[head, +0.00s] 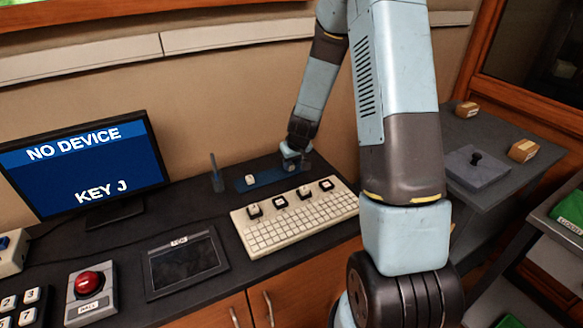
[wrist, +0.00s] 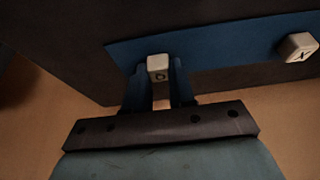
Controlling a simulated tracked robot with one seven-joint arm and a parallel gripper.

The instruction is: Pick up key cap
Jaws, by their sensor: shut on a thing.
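My gripper (wrist: 158,88) is shut on a small pale key cap (wrist: 158,68) in the wrist view. The cap shows a dark mark that I cannot read for sure. It is held between the two blue fingers over the blue mat (wrist: 215,48); I cannot tell if it touches the mat. A second pale key cap (wrist: 297,47), marked like an X, lies on the mat to the right. In the head view my gripper (head: 291,163) is at the right part of the blue mat (head: 267,183), and a pale cap (head: 250,179) lies to its left.
A monitor (head: 85,167) reads "NO DEVICE" and "KEY J". A black tablet (head: 187,262) and a red button box (head: 91,295) are at front left.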

